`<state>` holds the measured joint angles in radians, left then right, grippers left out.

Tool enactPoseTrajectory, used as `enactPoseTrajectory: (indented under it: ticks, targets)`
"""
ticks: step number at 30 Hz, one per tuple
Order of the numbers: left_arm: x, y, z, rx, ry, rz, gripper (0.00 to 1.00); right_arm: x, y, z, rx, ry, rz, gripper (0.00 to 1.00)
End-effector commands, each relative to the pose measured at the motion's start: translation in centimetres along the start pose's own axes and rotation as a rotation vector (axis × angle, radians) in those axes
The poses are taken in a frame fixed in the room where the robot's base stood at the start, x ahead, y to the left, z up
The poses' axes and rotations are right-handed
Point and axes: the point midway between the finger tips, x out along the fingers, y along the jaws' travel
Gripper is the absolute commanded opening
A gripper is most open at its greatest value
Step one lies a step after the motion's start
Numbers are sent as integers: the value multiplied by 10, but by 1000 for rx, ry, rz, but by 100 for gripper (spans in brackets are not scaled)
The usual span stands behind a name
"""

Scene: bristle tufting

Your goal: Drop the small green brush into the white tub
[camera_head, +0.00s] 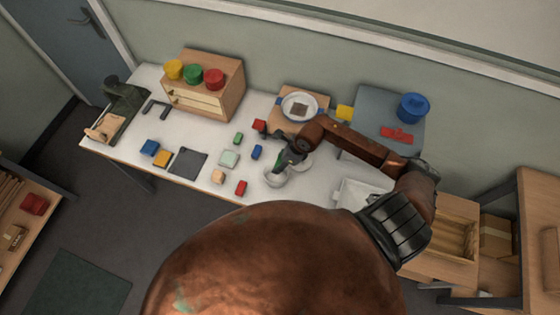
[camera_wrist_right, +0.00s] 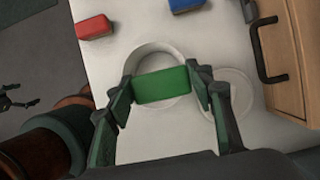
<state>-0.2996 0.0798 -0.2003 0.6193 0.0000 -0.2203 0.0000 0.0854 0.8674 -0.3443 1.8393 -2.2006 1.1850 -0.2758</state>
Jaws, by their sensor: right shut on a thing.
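My right gripper (camera_head: 281,165) is over the white tub (camera_head: 276,179) near the front of the table. In the right wrist view, my right gripper (camera_wrist_right: 161,90) is shut on the small green brush (camera_wrist_right: 161,86), which shows as a green block between both fingers. The brush overlaps the round opening of the white tub (camera_wrist_right: 151,51) in that view and hides part of it. The height of the brush above the rim cannot be told. My left gripper (camera_wrist_right: 18,97) shows small at the left edge of the wrist view, its fingers apart and empty.
A round white dish (camera_wrist_right: 238,93) stands beside the tub. Red (camera_head: 240,188) and blue (camera_head: 257,152) blocks and another green block (camera_head: 238,138) lie left of the tub. A white tray (camera_head: 352,193) is to the right. A wooden cabinet (camera_head: 225,98) stands at the back left.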

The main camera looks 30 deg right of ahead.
Motion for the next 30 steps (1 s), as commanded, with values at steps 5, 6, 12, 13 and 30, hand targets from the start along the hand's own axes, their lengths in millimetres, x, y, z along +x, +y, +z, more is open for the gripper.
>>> enactPoseTrajectory:
  ticks: [5,6,12,13,30]
  targets:
    - [0,0,0,0,0,0,92,0,0,0,0,0,0,58]
    - [0,0,0,0,0,0,92,0,0,0,0,0,0,61]
    - [0,0,0,0,0,0,92,0,0,0,-1,0,0,69]
    - [0,0,0,0,0,0,92,0,0,0,-1,0,0,69]
    - [0,0,0,-1,0,0,92,-65,-1,0,-4,1,-4,69]
